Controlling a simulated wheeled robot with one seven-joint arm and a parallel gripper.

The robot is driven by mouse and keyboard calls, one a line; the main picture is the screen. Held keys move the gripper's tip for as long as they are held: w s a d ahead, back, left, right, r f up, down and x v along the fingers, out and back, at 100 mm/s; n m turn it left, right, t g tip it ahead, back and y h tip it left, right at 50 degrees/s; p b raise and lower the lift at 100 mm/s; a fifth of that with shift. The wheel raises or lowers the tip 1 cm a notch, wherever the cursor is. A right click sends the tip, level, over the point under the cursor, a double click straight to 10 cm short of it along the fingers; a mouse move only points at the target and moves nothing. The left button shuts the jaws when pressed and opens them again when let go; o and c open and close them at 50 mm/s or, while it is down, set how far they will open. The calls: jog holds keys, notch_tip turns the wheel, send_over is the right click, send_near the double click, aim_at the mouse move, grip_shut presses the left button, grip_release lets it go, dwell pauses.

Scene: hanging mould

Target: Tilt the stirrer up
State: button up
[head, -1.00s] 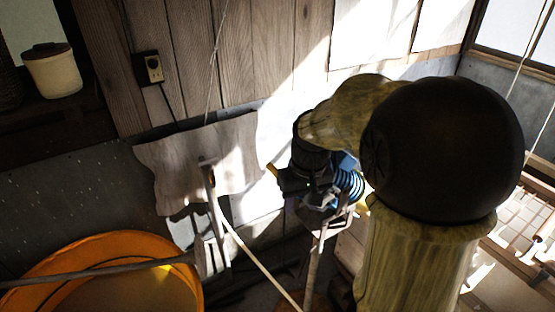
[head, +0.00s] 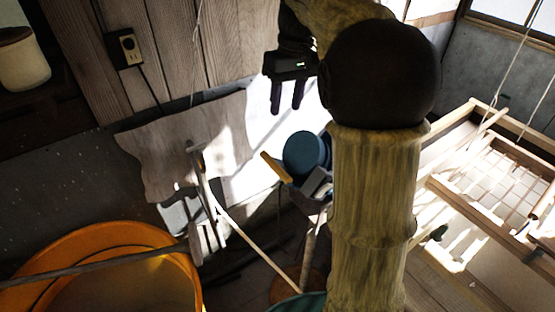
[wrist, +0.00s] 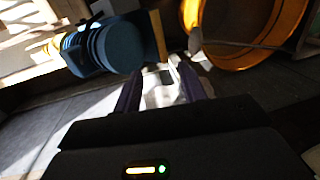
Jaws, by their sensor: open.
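A blue cylindrical motor-like unit (head: 305,153) with a tan handle (head: 276,168) sits on a thin post beside the wall; it looks like the stirrer, though I cannot be certain. Its right side is hidden by my arm. In the wrist view the blue unit (wrist: 115,46) is at the upper left, with the tan handle (wrist: 157,36) next to it. My gripper (head: 287,108) points downward in front of the sunlit wall, above the unit in the picture. Its two fingers are apart with nothing between them. They also show in the wrist view (wrist: 160,85).
An orange tub (head: 100,235) stands at the lower left with a rod (head: 95,265) across it. A wavy grey board (head: 180,150) and sticks are left of the unit. A wooden frame (head: 455,195) with hanging cords is at the right.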

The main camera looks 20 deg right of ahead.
aim_at(277, 164)
jog(key=f+p, duration=0.1)
jog(key=f, duration=0.4)
jog(key=a+f+p, duration=0.1)
jog(key=f, duration=0.5)
jog(key=a+f+p, duration=0.1)
jog(key=f, duration=0.5)
jog(key=shift+s+a+f, duration=0.1)
jog(key=shift+s+a, duration=0.05)
jog(key=shift+s, duration=0.1)
grip_shut()
